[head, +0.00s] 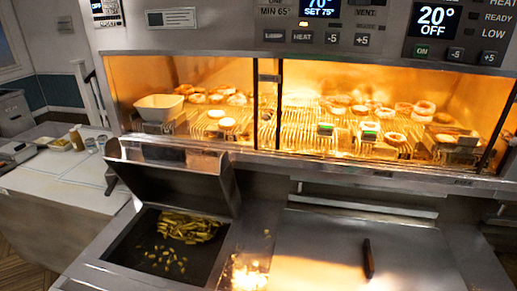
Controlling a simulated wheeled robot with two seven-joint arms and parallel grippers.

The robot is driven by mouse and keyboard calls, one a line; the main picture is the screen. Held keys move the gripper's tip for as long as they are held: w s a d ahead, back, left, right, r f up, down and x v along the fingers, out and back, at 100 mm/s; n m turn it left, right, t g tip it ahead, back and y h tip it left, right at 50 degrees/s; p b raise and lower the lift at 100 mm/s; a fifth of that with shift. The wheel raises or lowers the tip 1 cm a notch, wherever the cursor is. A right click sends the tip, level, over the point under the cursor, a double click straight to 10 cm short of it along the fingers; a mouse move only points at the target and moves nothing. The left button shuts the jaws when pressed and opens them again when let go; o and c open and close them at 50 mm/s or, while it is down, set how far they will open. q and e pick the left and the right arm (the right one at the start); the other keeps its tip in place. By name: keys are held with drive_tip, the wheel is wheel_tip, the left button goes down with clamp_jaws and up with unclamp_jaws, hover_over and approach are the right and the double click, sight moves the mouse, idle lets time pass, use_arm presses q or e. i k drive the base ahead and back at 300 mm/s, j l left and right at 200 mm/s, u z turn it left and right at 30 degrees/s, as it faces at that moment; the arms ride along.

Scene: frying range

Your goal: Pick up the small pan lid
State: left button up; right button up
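A steel lid-like panel (180,178) stands tilted up behind a dark rectangular pan (130,248) at the lower left. I cannot tell whether it is the small pan lid. The pan holds a heap of fries (188,226) and several loose pieces. To its right, a dark upright handle (368,258) stands on a flat steel surface (315,245); whether this surface is a lid is unclear. Neither of my grippers shows in the head view.
A lit warming cabinet (150,140) with wire racks, several ring-shaped foods and a pale square bowl (159,107) spans the back. A white counter (60,185) with small containers is at the left. A bright glare (248,275) lies right of the pan.

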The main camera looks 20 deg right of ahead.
sight(312, 251)
drive_tip(key=z, duration=1.65)
